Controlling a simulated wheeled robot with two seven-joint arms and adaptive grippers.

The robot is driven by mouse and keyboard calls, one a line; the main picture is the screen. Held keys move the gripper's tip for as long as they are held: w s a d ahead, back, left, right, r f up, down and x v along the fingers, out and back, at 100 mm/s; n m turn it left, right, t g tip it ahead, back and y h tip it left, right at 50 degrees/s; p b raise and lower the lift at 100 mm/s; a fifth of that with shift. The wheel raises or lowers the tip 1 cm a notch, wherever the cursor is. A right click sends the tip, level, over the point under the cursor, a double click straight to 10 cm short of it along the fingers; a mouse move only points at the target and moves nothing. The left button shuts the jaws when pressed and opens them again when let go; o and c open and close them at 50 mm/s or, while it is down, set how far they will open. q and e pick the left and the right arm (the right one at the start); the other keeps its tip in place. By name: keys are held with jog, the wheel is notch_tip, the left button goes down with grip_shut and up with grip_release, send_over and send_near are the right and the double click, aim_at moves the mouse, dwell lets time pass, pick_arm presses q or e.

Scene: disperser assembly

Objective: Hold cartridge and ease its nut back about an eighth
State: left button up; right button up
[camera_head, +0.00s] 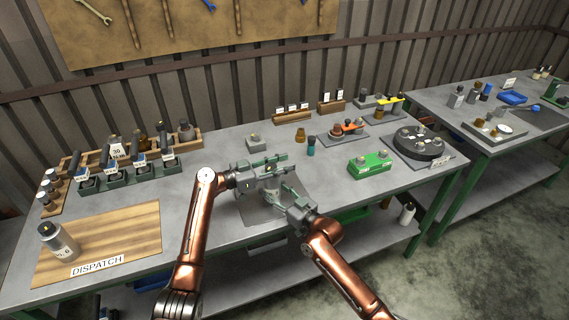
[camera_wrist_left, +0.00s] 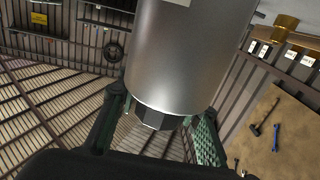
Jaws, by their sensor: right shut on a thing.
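In the left wrist view a large silver cylinder, the cartridge (camera_wrist_left: 190,55), fills the upper middle. Its dark faceted nut (camera_wrist_left: 154,117) is at the lower end. The green fingers of my left gripper (camera_wrist_left: 158,128) stand on either side of the nut, with a small gap at the left one; contact at the right one is unclear. In the head view my left gripper (camera_head: 287,165) is over the middle of the bench, fingers apart. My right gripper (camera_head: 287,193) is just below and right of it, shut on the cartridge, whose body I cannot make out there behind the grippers.
A grey mat (camera_head: 258,212) lies beneath the grippers. A silver canister (camera_head: 58,241) stands on the wooden dispatch board (camera_head: 130,225) at left. A green box (camera_head: 370,163) and a dark round carousel (camera_head: 420,143) stand to the right. Holders with tagged parts line the back.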

pick_arm(q)
jog(key=shift+w+d, duration=0.1)
jog(key=shift+d, duration=0.15)
jog(key=shift+c, duration=0.6)
grip_shut()
